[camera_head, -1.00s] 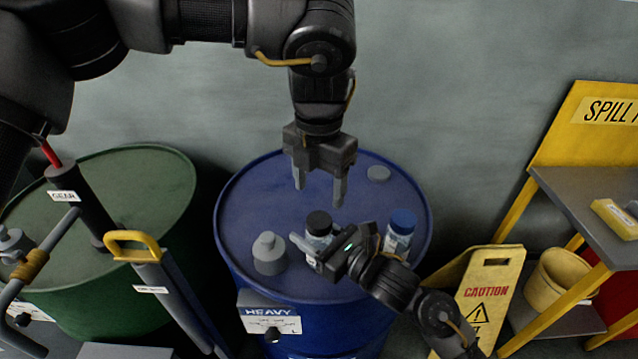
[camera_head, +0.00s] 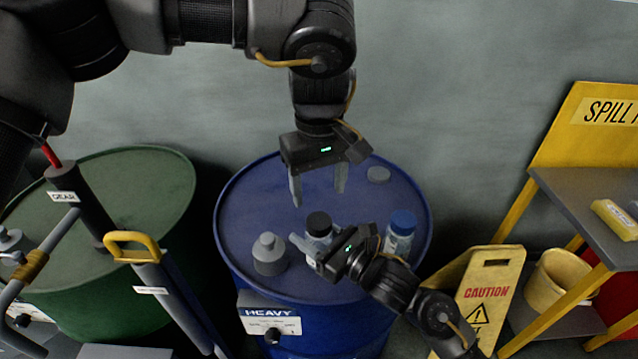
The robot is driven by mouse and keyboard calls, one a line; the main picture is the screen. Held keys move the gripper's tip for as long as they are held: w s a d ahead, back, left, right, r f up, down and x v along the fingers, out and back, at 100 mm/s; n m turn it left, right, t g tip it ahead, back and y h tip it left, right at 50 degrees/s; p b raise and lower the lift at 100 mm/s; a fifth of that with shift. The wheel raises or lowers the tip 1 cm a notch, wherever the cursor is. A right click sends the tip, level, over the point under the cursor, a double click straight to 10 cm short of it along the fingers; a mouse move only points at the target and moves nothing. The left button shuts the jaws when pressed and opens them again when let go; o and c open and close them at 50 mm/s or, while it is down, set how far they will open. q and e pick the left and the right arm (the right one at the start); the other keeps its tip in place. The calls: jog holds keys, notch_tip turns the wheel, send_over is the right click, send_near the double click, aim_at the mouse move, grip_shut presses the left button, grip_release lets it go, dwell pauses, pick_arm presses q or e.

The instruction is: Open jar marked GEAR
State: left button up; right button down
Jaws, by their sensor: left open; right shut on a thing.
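A clear jar with a black lid (camera_head: 319,223) stands on the blue drum; any marking on it is too small or hidden to read. My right gripper (camera_head: 306,250) is shut on this jar's body from the lower right and hides part of it. My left gripper (camera_head: 318,199) is open and empty, pointing down just above the black lid, with its fingers apart. A second jar with a blue lid (camera_head: 402,226) stands to the right on the drum, behind my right arm.
The blue drum (camera_head: 245,210) also carries a grey bottle (camera_head: 269,255) and a flat grey cap (camera_head: 378,174). A green drum (camera_head: 150,190) with a GEAR-tagged pump (camera_head: 80,205) stands left. A caution sign (camera_head: 490,295) and a shelf (camera_head: 590,200) stand right.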

aim_at(319, 220)
pick_arm(q)
jog(key=shift+f+m, duration=0.1)
jog(key=shift+m, duration=0.2)
jog(key=shift+f, duration=3.9)
jog(key=shift+c, duration=0.4)
